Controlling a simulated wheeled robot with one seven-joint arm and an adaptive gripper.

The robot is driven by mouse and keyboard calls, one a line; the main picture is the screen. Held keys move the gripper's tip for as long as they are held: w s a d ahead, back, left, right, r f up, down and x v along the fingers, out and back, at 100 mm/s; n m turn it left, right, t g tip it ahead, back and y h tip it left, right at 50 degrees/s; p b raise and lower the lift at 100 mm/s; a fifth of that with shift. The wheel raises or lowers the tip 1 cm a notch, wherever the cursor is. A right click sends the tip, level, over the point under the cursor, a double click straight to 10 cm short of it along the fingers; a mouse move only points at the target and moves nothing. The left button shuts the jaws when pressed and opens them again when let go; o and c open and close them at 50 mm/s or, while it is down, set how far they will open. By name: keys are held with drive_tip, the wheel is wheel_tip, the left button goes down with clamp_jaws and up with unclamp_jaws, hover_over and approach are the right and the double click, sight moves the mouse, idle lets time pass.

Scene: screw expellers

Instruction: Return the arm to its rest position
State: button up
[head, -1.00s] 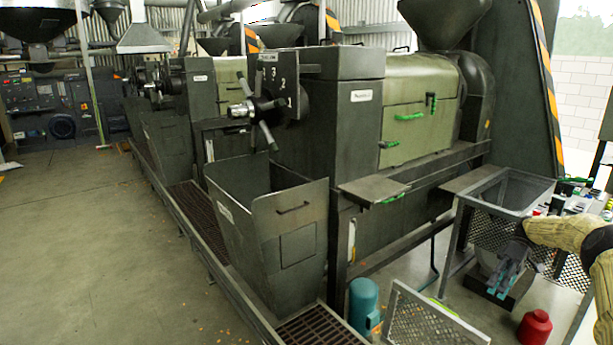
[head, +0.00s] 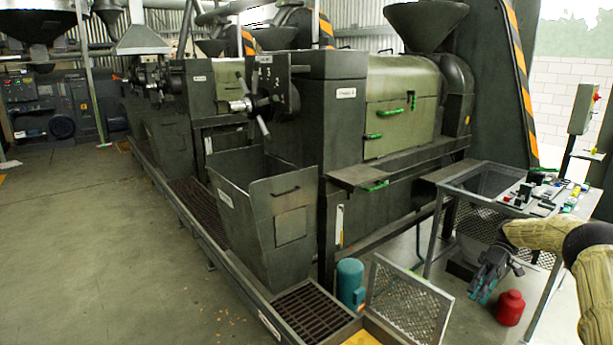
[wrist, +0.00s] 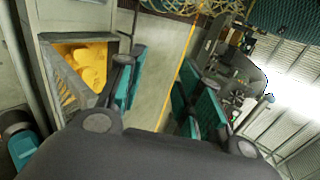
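My gripper (head: 488,278) hangs in front of the small metal table at the right in the head view, at the end of my arm in its tan sleeve. In the wrist view its two teal-padded fingers (wrist: 165,95) stand wide apart. Nothing is between them, and only floor and background show through the gap. In the head view the gripper points down and to the left, and is apart from the red container beside it.
The metal table (head: 478,198) holds a mesh tray and several small items. A red container (head: 510,308) stands on the floor. A mesh panel (head: 405,305) and a teal motor (head: 350,283) are left of my gripper. The press (head: 345,135) stands behind. Open floor (head: 90,230) lies far left.

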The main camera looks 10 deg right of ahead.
drive_tip(key=s+a+f+m+h, duration=0.1)
drive_tip(key=s+a+f+h, duration=0.1)
drive_tip(key=a+f, duration=0.95)
drive_tip(key=s+a+f+m+h, duration=0.1)
drive_tip(key=a+f+h, duration=0.1)
drive_tip(key=a+f, duration=1)
drive_tip(key=s+a+f+m+t+h+p, duration=0.1)
drive_tip(key=s+a+f, duration=0.4)
drive_tip(key=s+a, duration=0.3)
drive_tip(key=s+a+f+m+t+h, duration=0.1)
drive_tip(key=s+a+f, duration=0.1)
drive_tip(key=s+a, duration=0.45)
drive_tip(key=s+a+f+m+t+h, duration=0.1)
drive_tip(key=s+a+f+h, duration=0.15)
drive_tip(key=s, duration=0.75)
drive_tip(key=s+r+t, duration=0.1)
drive_tip(key=s+r, duration=0.3)
drive_tip(key=s, duration=0.3)
drive_tip(key=s+r+t, duration=0.1)
drive_tip(key=s+r, duration=0.3)
drive_tip(key=s, duration=0.4)
drive_tip(key=shift+s+a+r+m+h+p, duration=0.2)
drive_tip(key=shift+s+a+m+h+p, duration=0.1)
drive_tip(key=shift+m+h+p, duration=0.15)
